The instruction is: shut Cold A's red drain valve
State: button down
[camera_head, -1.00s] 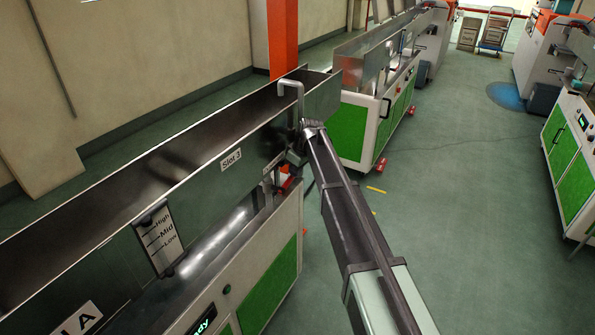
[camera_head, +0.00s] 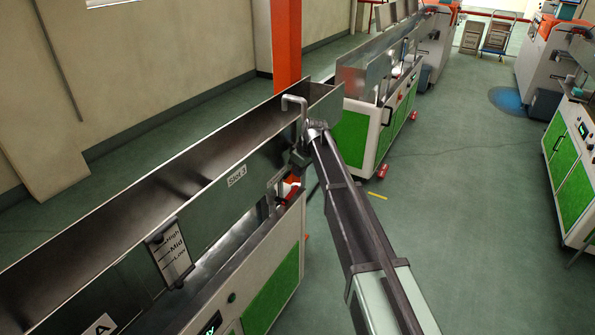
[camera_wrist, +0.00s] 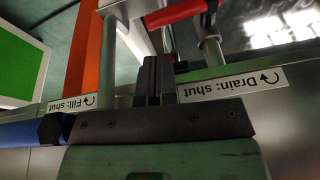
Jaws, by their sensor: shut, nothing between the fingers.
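Cold A is the long open metal trough (camera_head: 190,175) in the head view, with a partly cut-off "A" plate (camera_head: 103,326) at the bottom. In the wrist view a red lever handle (camera_wrist: 178,12) lies across the top, just beyond my fingers and slightly right. An upside-down "Drain: shut" label (camera_wrist: 232,83) is right of the fingers, and a "Fill: shut" label (camera_wrist: 75,103) is left. My gripper (camera_wrist: 153,72) is shut and empty, pointing toward the red handle. I cannot tell whether it touches. In the head view my wrist hides most of the valve area; a little red (camera_head: 291,196) shows beneath.
A bent grey pipe (camera_head: 290,98) rises over the trough end near my wrist. In the wrist view, vertical pipes (camera_wrist: 109,55) and (camera_wrist: 212,48) stand on both sides of my fingers. A blue part (camera_wrist: 20,133) is at left. Open green floor (camera_head: 440,200) lies right of the trough.

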jog(key=w+d+p+v, duration=0.1)
jog(key=p+v, duration=0.5)
jog(key=v, duration=0.3)
jog(key=s+d+f+t+y+b, duration=0.3)
jog(key=s+f+b, duration=0.2)
jog(key=s+b, duration=0.25)
jog(key=w+a+f+n+t+y+b, duration=0.1)
jog(key=w+a+f+b, duration=0.5)
jog(key=f+b, duration=0.3)
jog(key=shift+w+n+b, duration=0.3)
jog(key=shift+w+b, duration=0.35)
jog(key=shift+w, duration=0.15)
jog(key=shift+a, duration=0.1)
